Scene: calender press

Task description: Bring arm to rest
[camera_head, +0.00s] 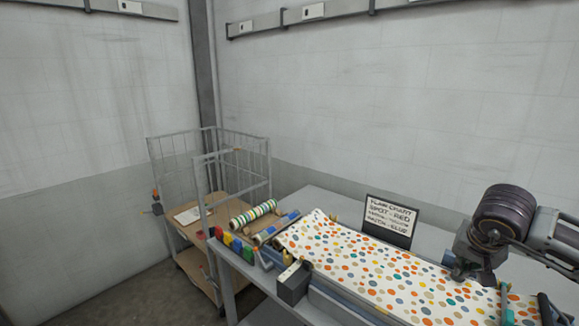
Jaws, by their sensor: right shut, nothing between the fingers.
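My right gripper (489,279) is at the right of the head view, at the end of the arm that comes in from the right edge. It is shut and empty, pointing down above the spotted cloth (370,266). I cannot tell whether its fingertips touch the cloth. The cloth is white with many coloured dots and lies along the grey table (327,201). My left gripper is not in view.
A dark sign (391,219) with handwriting stands behind the cloth. A striped roller (253,212) and several small coloured blocks (236,245) sit at the table's left end. A wire-sided trolley (208,165) stands behind, in the corner. The floor at left is clear.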

